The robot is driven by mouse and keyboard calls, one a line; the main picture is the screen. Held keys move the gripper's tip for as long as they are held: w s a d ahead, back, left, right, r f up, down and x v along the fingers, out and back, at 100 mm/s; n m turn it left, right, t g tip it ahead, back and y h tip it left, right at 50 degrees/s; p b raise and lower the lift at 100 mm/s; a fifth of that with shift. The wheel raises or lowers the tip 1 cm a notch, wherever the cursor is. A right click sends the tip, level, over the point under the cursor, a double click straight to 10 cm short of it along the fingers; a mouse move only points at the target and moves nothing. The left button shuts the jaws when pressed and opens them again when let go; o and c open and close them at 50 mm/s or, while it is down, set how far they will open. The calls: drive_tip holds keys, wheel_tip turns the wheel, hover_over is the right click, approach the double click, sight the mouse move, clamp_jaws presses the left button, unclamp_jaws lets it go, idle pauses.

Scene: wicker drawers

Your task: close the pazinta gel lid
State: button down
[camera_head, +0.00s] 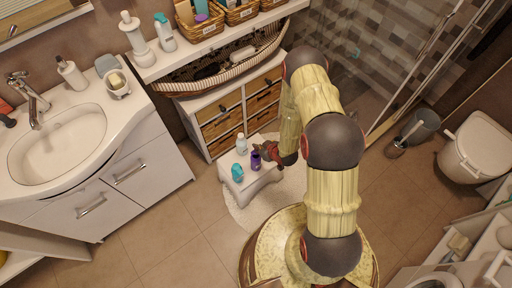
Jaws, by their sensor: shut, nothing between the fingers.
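A small white stool (228,181) carries a few bottles: a pale blue-clear bottle (241,144) at the back, a dark purple bottle (256,161) to its lower right, and a teal bottle (237,173) at the front left. I cannot tell which one is the pazinta gel; labels and lids are too small to read. My gripper (267,153) is shut and empty, just right of the purple bottle and at the right side of the stool. I cannot tell whether it touches that bottle. My gripper and arm hide part of the stool's right side.
A chest of wicker drawers (225,124) stands behind the stool. A sink cabinet (130,165) is at the left. A toilet (478,146) and a grey bin (422,125) are at the right. Tiled floor (190,225) left of the stool is clear.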

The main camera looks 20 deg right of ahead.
drive_tip(key=shift+s+d+f+t+b, duration=0.15)
drive_tip(key=shift+s+f+t+b, duration=0.35)
drive_tip(key=shift+s+b, duration=0.05)
drive_tip(key=shift+s+d, duration=0.1)
drive_tip(key=shift+s, duration=0.15)
drive_tip(key=shift+r, duration=0.3)
drive_tip(key=shift+r+p, duration=0.65)
drive_tip(key=shift+r, duration=0.05)
drive_tip(key=shift+s+f, duration=0.1)
drive_tip(key=shift+f, duration=0.05)
